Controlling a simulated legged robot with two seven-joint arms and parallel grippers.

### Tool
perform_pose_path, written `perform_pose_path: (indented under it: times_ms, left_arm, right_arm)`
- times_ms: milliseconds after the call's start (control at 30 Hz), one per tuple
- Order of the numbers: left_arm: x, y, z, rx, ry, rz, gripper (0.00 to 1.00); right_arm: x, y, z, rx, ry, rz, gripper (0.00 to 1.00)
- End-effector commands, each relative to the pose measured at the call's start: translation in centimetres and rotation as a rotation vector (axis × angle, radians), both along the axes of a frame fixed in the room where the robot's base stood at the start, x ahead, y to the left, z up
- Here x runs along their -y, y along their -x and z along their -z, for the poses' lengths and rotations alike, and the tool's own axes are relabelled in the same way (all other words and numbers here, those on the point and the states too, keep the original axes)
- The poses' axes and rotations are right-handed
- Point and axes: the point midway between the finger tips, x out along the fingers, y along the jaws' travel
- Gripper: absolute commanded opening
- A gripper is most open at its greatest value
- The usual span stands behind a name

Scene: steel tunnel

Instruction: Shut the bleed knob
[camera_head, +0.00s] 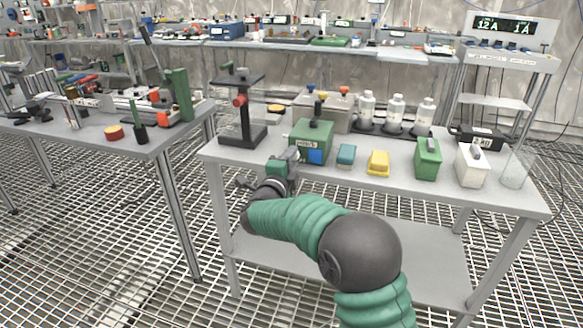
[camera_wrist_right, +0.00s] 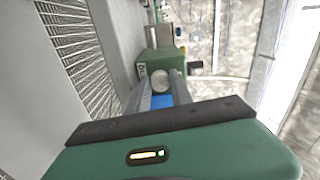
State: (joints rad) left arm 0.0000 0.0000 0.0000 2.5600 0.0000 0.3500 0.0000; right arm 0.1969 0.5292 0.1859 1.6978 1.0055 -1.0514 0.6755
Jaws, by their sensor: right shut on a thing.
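A green box (camera_head: 313,135) with a blue square and a white label on its front stands on the grey table near its front edge. It also shows in the wrist view (camera_wrist_right: 165,58). My right gripper (camera_head: 292,156) reaches the lower left of the box's front. In the wrist view a round pale knob (camera_wrist_right: 160,80) on the box face sits between the two grey fingers, and they are shut on it. The gripper hides the knob in the head view, and its turn position cannot be told. My left gripper is not in view.
On the table (camera_head: 390,182), a dark press stand (camera_head: 243,108) is left of the box. A teal block (camera_head: 345,155), a yellow block (camera_head: 378,163) and a green canister (camera_head: 428,158) stand to the right. White bottles (camera_head: 396,113) are behind. Another cluttered table is left.

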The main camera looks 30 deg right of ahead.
Motion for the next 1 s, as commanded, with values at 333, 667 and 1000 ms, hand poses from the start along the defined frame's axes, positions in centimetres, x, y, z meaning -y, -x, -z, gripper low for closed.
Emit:
perform_pose_path:
  times_ms: [333,667,1000]
  left_arm:
    - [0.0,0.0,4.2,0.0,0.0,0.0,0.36]
    - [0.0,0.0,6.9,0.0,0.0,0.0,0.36]
    - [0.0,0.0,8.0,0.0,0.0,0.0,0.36]
  right_arm:
    - [-0.1,0.0,1.2,0.238,-0.218,-0.002,0.0]
    - [-0.1,0.0,1.1,0.42,-0.377,0.0,0.0]
    - [-0.2,0.0,0.9,0.507,-0.452,0.001,0.0]
